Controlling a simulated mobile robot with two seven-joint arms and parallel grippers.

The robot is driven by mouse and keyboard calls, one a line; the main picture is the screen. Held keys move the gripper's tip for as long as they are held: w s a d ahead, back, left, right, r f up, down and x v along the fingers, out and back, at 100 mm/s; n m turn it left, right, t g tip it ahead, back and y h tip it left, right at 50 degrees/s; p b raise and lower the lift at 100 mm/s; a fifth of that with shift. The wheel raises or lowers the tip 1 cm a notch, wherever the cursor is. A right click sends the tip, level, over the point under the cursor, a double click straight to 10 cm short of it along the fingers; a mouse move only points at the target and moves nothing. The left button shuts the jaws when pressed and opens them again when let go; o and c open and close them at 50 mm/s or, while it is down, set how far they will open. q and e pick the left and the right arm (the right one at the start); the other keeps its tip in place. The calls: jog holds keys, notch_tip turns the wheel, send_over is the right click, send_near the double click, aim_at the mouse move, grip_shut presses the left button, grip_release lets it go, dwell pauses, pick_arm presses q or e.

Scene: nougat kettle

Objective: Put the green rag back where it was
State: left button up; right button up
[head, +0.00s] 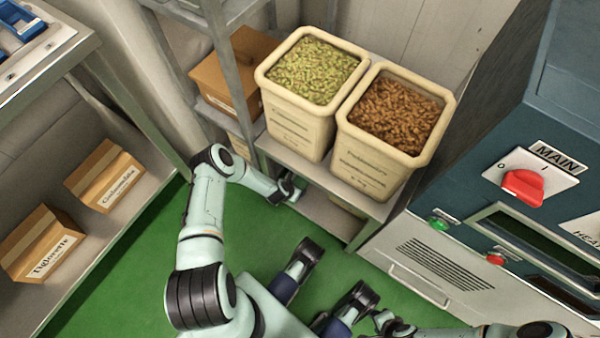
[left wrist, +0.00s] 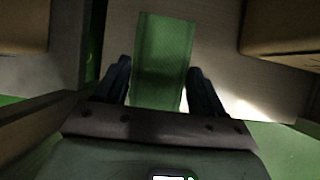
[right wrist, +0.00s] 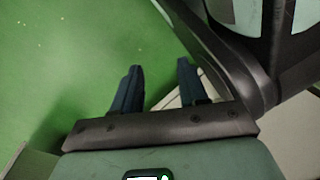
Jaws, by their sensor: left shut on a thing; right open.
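The green rag (left wrist: 163,55) shows in the left wrist view as a flat green strip between the fingers of my left gripper (left wrist: 158,70), which is shut on it. The rag reaches forward over a pale shelf board (left wrist: 218,45); I cannot tell whether it touches the board. In the head view my left gripper (head: 290,188) is at the lower level of the shelf rack, below the two bins, and the rag cannot be made out there. My right gripper (right wrist: 157,75) is open and empty above the green floor, low in the head view.
Boxes flank the rag at the left (left wrist: 22,25) and right (left wrist: 280,28). Above are a bin of green pieces (head: 300,125) and a bin of brown pieces (head: 380,165). A machine with a red switch (head: 523,187) stands right. Left is a shelf with labelled boxes (head: 42,243).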

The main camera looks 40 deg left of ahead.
aim_at(299, 185)
pick_arm(q)
jog(key=w, duration=0.3)
jog(key=shift+a+b, duration=0.15)
jog(key=shift+b, duration=0.25)
jog(key=shift+f+b, duration=0.9)
jog(key=shift+f, duration=0.9)
pick_arm(e)
jog(key=s+f+g, duration=0.2)
jog(key=s+f, duration=0.1)
jog(key=s, duration=0.2)
jog(key=shift+s+d, duration=0.25)
jog(key=shift+d, duration=0.1)
pick_arm(q)
jog(key=o, duration=1.1)
